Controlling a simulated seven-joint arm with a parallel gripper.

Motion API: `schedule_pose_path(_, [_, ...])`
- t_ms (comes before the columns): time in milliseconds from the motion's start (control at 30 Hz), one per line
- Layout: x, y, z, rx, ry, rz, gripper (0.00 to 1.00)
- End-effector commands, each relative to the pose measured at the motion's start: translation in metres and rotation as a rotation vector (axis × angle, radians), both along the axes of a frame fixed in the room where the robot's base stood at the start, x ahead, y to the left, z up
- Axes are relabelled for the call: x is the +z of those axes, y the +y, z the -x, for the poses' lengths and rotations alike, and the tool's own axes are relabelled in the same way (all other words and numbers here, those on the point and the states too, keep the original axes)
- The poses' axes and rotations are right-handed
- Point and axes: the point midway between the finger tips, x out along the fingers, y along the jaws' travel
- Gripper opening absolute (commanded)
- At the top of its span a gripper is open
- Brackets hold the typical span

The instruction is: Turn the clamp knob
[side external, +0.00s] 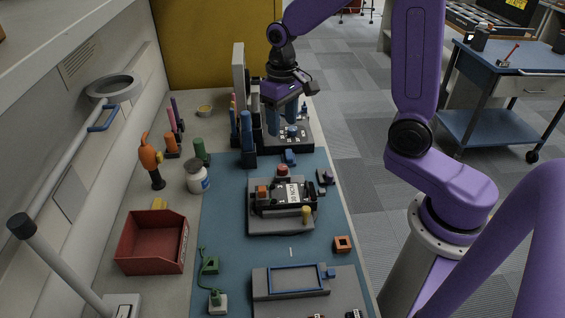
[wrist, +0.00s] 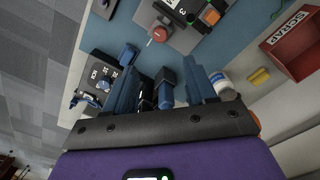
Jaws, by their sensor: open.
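My gripper (side external: 286,118) is open, with two blue fingers pointing down over a dark numbered plate (side external: 300,146) at the far end of the bench. A blue knob-like part (side external: 292,131) sits on this plate, below and between the fingers; I cannot tell for sure that it is the clamp knob. In the wrist view my gripper (wrist: 162,88) has nothing held between its fingers. The dark plate (wrist: 99,62) shows at left there, with a blue part (wrist: 90,98) on it, partly hidden. No contact is visible.
A blue upright tool in a dark holder (side external: 248,140) stands close left of my gripper. A grey fixture with a red knob (side external: 283,170) is nearer on the blue mat (side external: 225,235).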

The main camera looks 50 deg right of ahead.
Motion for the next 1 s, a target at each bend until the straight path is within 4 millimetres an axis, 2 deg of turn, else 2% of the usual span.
schedule_pose_path(200, [-0.042,0.000,0.001,0.000,0.008,0.001,0.56])
schedule_pose_path(600, [-0.105,0.000,0.002,0.000,0.006,0.001,0.56])
schedule_pose_path(800, [-0.126,0.000,0.001,-0.001,0.002,0.000,0.56])
schedule_pose_path(1000, [-0.136,0.000,0.001,0.000,0.001,0.000,0.56])
